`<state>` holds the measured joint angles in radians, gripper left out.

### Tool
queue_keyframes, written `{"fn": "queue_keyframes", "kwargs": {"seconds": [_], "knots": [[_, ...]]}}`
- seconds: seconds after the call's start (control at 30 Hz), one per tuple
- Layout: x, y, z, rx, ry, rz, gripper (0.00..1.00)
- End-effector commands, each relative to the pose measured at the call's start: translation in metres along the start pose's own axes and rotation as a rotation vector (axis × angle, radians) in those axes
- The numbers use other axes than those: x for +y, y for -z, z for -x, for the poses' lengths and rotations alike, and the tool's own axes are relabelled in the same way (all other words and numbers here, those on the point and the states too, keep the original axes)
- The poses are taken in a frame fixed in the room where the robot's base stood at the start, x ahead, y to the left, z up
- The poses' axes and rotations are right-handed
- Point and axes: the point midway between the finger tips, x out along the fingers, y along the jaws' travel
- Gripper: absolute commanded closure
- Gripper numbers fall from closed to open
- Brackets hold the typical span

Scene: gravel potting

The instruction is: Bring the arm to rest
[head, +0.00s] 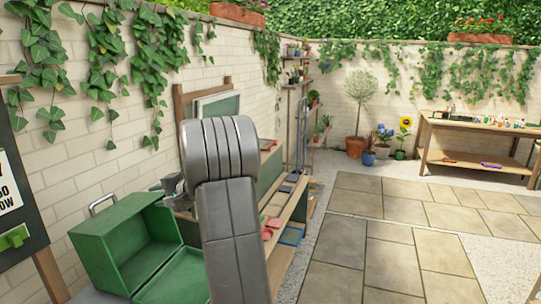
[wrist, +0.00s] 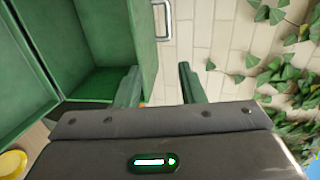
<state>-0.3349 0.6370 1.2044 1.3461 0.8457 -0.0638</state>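My arm rises through the middle of the head view, its grey links covering part of the bench behind. My gripper (head: 172,184) shows only partly there, left of the arm and near the green metal box. In the wrist view my gripper (wrist: 160,82) has its two fingers apart, with the pale brick wall seen between them and nothing held. The open green box (head: 115,245) stands at the lower left with its handle up; it also shows in the wrist view (wrist: 103,35), beside and behind the left finger. Whether they touch I cannot tell.
A wooden bench (head: 294,207) with coloured trays runs along the left wall, partly hidden by my arm. A yellow round thing (wrist: 12,163) shows at the wrist view's lower left. Ivy (head: 155,40) hangs on the wall. The paving (head: 385,235) on the right is clear.

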Motion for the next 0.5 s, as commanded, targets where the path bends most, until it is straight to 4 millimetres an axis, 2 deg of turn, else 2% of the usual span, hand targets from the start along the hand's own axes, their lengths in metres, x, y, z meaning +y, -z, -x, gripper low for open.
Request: {"fn": "queue_keyframes", "kwargs": {"seconds": [0.2, 0.5], "knots": [[0.028, 0.003, 0.036, 0.002, -0.002, -0.002, 0.64], [0.073, 0.003, 0.076, 0.000, 0.029, -0.006, 0.64]]}}
